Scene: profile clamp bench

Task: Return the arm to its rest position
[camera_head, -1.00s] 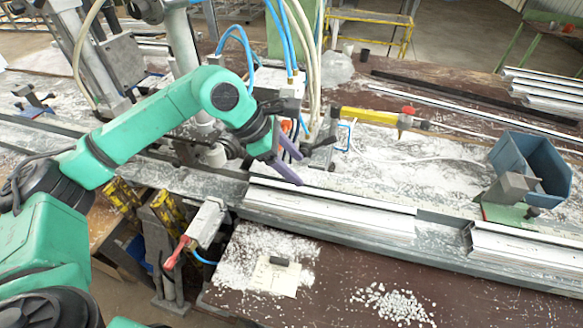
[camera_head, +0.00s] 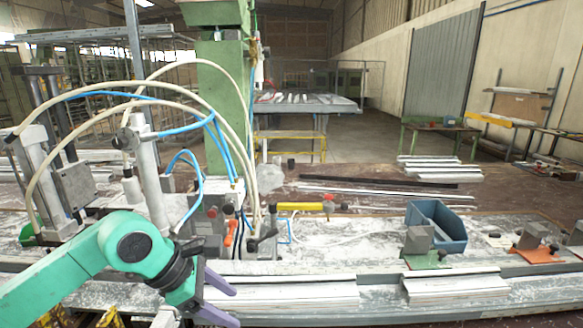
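My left arm comes in from the lower left in the head view. Its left gripper (camera_head: 222,297) has two purple fingers spread apart, with nothing seen between them. It is in front of the clamp machine and near the left end of a silver profile (camera_head: 290,291) on the bench rail. Whether the fingers touch anything cannot be told. My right gripper is not in view.
The clamp machine with hoses and a grey cylinder (camera_head: 148,185) stands at the left. A blue bin (camera_head: 440,222) and a green-based block (camera_head: 425,262) are on the right of the bench. A second profile (camera_head: 455,286) lies at the right. Open floor lies behind.

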